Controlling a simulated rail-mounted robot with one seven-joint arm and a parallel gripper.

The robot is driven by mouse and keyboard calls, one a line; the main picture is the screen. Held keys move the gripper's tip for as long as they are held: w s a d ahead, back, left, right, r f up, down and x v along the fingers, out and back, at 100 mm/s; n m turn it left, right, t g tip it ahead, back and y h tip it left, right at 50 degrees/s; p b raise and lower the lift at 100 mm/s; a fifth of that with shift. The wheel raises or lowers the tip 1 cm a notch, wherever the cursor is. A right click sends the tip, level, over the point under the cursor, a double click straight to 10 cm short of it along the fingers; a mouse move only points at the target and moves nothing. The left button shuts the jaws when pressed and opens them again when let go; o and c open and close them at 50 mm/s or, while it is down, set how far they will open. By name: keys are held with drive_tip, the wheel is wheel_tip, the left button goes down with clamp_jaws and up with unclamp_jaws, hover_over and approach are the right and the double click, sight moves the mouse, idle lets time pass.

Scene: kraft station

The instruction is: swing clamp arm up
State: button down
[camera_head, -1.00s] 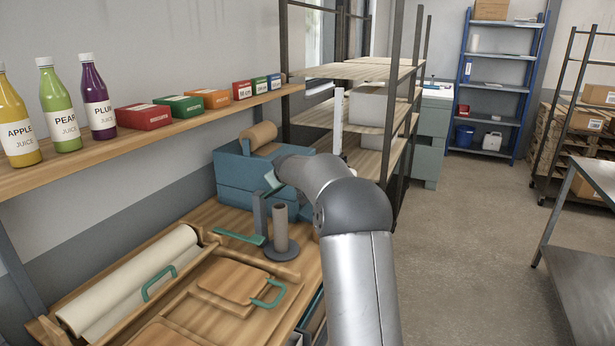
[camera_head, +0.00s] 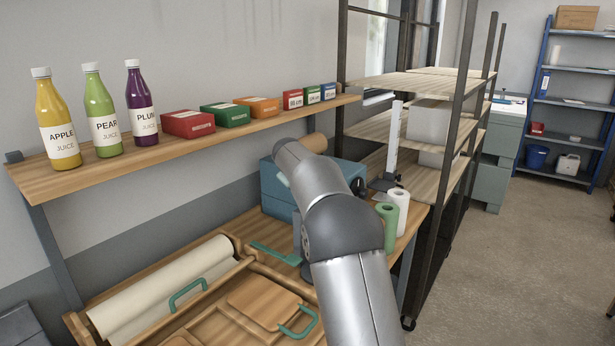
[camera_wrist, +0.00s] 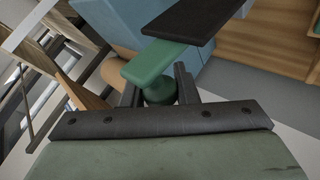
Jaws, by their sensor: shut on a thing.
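In the wrist view my gripper (camera_wrist: 158,82) is shut on a green knob (camera_wrist: 160,92), with one dark finger on each side of it. A flat green bar (camera_wrist: 163,62) sits just beyond the knob and passes under a dark flat bar (camera_wrist: 195,20); these look like the clamp arm. The blue machine (camera_wrist: 135,20) is behind them. In the head view the blue machine (camera_head: 272,190) stands at the back of the bench, and my arm covers its front. My gripper is hidden there; only a sliver of green shows by my wrist.
A wooden shelf (camera_head: 100,172) with juice bottles and small boxes runs above the bench. A rack (camera_head: 425,180) is beyond.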

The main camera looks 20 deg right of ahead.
drive_tip(key=shift+w+a+f, duration=0.2)
drive_tip(key=shift+a+f, duration=0.15)
drive_tip(key=shift+f, duration=0.05)
drive_tip(key=c, duration=1.2)
unclamp_jaws()
drive_tip(key=shift+o, duration=0.2)
drive_tip(key=shift+w+a, duration=0.1)
drive_tip(key=shift+w, duration=0.05)
drive_tip(key=b+v, duration=0.4)
drive_tip(key=v, duration=1.3)
drive_tip(key=shift+s+r, duration=0.2)
drive_tip(key=shift+s, duration=0.1)
drive_tip(key=s+a+f+m+g+y, duration=0.1)
drive_tip(key=s+f+g, duration=0.2)
drive_tip(key=s+f, duration=0.6)
drive_tip(key=s+a+f+m+g+y, duration=0.1)
drive_tip(key=s+f+m+g+y, duration=0.1)
drive_tip(key=s+f, duration=0.8)
drive_tip(key=s+a+f+m+g+y, duration=0.1)
drive_tip(key=s+f, duration=0.9)
drive_tip(key=s, duration=1.3)
drive_tip(key=a+g, duration=0.1)
drive_tip(key=g, duration=0.1)
drive_tip(key=shift+s+m+g+y, duration=0.3)
drive_tip(key=shift+m+y, duration=0.1)
